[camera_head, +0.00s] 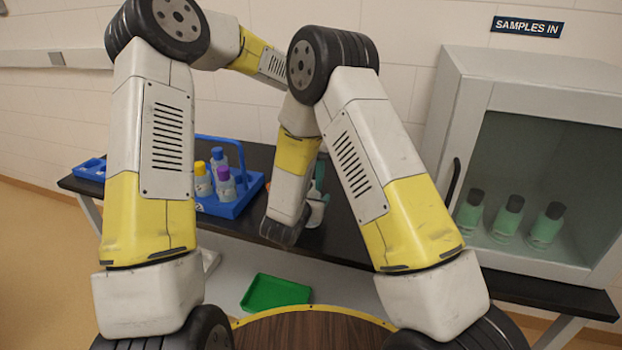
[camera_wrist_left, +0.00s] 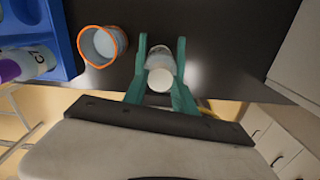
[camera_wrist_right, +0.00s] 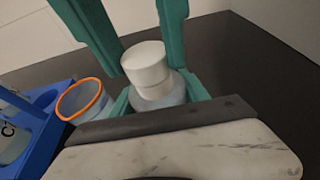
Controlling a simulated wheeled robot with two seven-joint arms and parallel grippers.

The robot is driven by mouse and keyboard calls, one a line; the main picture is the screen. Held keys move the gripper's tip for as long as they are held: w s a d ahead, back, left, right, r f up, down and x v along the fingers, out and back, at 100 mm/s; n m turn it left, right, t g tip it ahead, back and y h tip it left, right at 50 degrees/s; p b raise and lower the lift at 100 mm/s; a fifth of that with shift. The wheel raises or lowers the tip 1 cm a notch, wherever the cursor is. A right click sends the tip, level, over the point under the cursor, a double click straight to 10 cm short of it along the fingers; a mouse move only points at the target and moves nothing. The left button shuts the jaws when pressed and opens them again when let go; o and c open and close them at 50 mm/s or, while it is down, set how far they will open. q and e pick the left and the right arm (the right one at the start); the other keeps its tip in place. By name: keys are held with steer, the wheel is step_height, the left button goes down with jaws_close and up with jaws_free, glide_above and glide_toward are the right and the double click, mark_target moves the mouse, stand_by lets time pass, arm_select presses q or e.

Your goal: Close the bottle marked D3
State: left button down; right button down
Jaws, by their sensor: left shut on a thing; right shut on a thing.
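A pale bottle (camera_head: 316,212) stands on the dark bench, partly hidden by my right arm; its body also shows in the right wrist view (camera_wrist_right: 158,98). I cannot read its mark. Its white cap (camera_wrist_right: 145,62) is at the bottle's mouth; how tightly it sits I cannot tell. My left gripper (camera_head: 320,172) comes from above, its teal fingers shut on the cap; the left wrist view shows the cap's round top (camera_wrist_left: 160,80). My right gripper (camera_wrist_right: 160,92) comes in low from the side, shut on the bottle's body below the cap.
An orange-rimmed open container (camera_wrist_left: 103,45) stands close beside the bottle. A blue rack (camera_head: 232,205) with several capped bottles is to the left. A white cabinet (camera_head: 462,110) with green bottles stands at right. A green tray (camera_head: 275,293) lies below the bench.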

arm_select(q)
steer(key=shift+m, duration=1.2)
steer(key=c, duration=1)
jaws_free()
steer(key=shift+r, duration=2.25)
steer(key=shift+c, duration=0.2)
